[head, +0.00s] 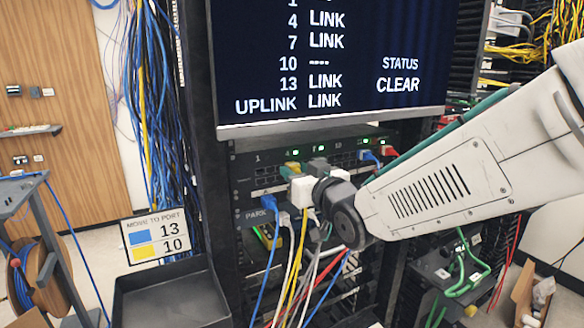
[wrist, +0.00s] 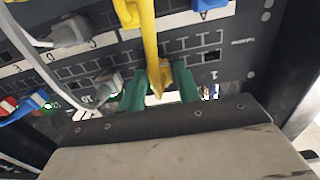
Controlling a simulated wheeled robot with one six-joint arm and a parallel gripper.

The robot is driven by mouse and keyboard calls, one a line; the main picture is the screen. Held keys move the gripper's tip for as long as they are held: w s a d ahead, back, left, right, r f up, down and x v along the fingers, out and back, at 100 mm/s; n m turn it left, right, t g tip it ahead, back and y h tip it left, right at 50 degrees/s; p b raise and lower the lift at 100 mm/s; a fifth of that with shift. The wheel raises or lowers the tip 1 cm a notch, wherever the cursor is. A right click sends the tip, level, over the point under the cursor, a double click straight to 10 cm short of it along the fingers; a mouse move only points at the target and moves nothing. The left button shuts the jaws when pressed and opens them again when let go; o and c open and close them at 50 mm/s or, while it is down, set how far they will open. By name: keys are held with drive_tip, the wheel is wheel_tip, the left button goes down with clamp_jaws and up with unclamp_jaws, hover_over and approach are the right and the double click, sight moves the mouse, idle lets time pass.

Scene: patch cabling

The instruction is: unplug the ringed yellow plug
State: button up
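A yellow plug (wrist: 159,76) on a yellow cable sits between the two green fingers of my gripper (wrist: 160,82) in the wrist view, at the switch's port row. The fingers lie close along both sides of it; whether they press on it is unclear. I cannot make out a ring on it. In the head view my gripper (head: 293,170) is at the switch front, and its white body hides most of the plug. The yellow cable (head: 300,245) hangs down below it among other cables.
A blue plug (head: 269,203) sits in the PARK row, left of my gripper. Blue and red plugs (head: 388,152) are to its right. Grey plugs (wrist: 72,32) are close by in the wrist view. The screen (head: 330,60) stands above; a dark tray (head: 170,300) is at lower left.

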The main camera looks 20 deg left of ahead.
sight(296, 171)
clamp_jaws()
drive_tip(key=shift+s+d, duration=0.45)
drive_tip(key=shift+d, duration=0.15)
idle(1.0)
drive_tip(key=shift+v, duration=1.4)
